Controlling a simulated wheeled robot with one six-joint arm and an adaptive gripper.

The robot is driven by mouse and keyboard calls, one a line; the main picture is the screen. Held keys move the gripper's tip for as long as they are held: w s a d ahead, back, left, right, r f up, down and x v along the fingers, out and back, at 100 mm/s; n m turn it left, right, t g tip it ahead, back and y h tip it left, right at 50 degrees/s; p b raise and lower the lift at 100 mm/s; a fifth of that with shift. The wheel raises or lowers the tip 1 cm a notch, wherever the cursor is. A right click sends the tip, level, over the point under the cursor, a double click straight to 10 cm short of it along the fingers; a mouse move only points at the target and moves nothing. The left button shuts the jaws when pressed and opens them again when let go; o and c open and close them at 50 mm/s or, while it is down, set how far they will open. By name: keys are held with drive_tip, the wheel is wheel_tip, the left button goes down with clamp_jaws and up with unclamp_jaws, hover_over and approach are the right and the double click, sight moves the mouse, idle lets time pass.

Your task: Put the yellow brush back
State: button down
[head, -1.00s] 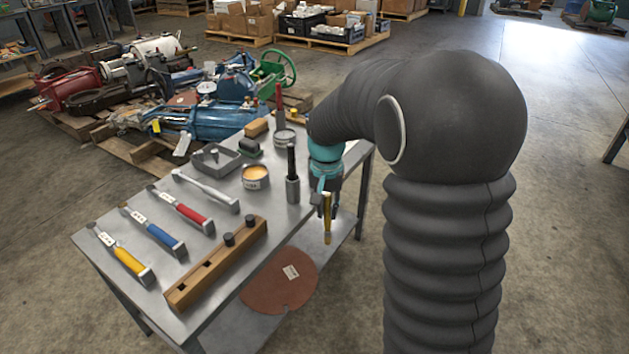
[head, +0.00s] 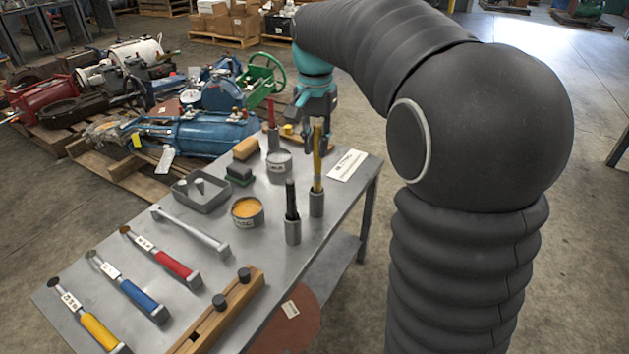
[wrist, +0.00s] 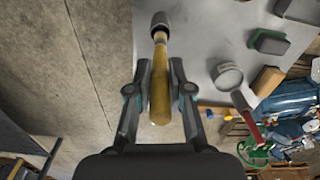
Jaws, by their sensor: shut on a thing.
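The yellow brush (head: 317,165) stands nearly upright in the head view, with its lower end at the mouth of a grey cup (head: 316,204) near the table's right edge. My gripper (head: 314,139) is around the upper part of its handle. In the wrist view my gripper (wrist: 160,90) is shut on the yellow brush (wrist: 159,85), one finger on each side. The brush's far end meets the grey cup (wrist: 160,19); how deep it sits inside is hidden.
A similar cup (head: 292,232) with a black-handled brush stands close on the left. A tin (head: 279,162) with a red-handled brush and an orange-filled tin (head: 247,213) are nearby. A white label (head: 347,165) lies to the right. Several coloured tools lie at the front left.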

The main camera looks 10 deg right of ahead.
sight(315, 161)
drive_tip(key=shift+f+b, duration=0.5)
drive_tip(key=shift+f, duration=3)
drive_tip(key=c, duration=1.1)
unclamp_jaws()
drive_tip(key=shift+o, duration=0.2)
wheel_tip(315, 161, up, 12)
drive_tip(key=p, duration=0.2)
drive_tip(key=shift+s, duration=0.15)
